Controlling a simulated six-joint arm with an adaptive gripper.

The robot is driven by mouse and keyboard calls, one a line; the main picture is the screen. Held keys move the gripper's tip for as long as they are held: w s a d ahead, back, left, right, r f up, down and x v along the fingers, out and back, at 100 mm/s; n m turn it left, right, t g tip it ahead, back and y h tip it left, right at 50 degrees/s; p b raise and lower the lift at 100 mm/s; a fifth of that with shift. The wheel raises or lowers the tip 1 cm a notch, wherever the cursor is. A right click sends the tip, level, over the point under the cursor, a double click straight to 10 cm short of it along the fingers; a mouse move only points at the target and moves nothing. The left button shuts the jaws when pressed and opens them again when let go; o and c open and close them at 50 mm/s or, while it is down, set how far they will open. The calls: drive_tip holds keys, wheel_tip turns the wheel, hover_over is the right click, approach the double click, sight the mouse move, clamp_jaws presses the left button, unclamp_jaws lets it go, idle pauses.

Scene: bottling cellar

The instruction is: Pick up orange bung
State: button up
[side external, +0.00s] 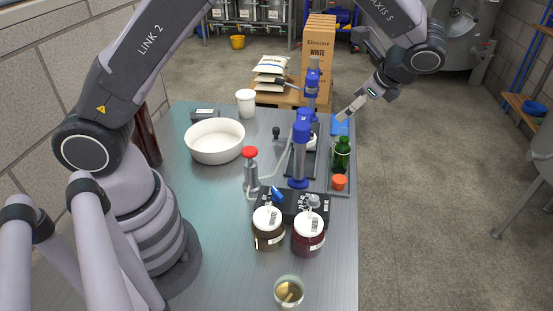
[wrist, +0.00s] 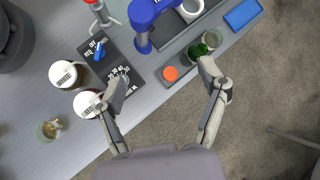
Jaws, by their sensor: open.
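The orange bung (side external: 339,182) sits on the grey tray (side external: 346,191) near the right edge of the steel table, just in front of a green bottle (side external: 341,155). In the wrist view the orange bung (wrist: 170,73) lies between my spread fingers, farther from the camera than they are. My gripper (side external: 350,108) is open and empty, high at the table's right side in the side view. In the wrist view my gripper (wrist: 164,78) shows both fingers wide apart. Nothing hides the bung.
Blue-and-grey bench equipment (side external: 299,155) stands left of the bung. Two labelled jars (side external: 308,238) and a glass (side external: 289,291) stand toward the front. A white bowl (side external: 215,141) is at the back left. A blue block (wrist: 243,14) is at the tray's far end. Right of the table is open floor.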

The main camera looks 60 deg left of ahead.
drive_tip(key=w+d+f+m+y, duration=0.2)
drive_tip(key=w+d+f+m, duration=0.15)
drive_tip(key=f, duration=0.55)
drive_tip(key=m+t+y, duration=0.2)
drive_tip(key=m, duration=0.1)
approach(341, 180)
drive_tip(key=x, duration=0.5)
drive_tip(key=shift+a+r, duration=0.1)
drive_tip(key=shift+r, duration=0.05)
drive_tip(key=shift+x, duration=2.85)
drive_tip(key=c, duration=1.2)
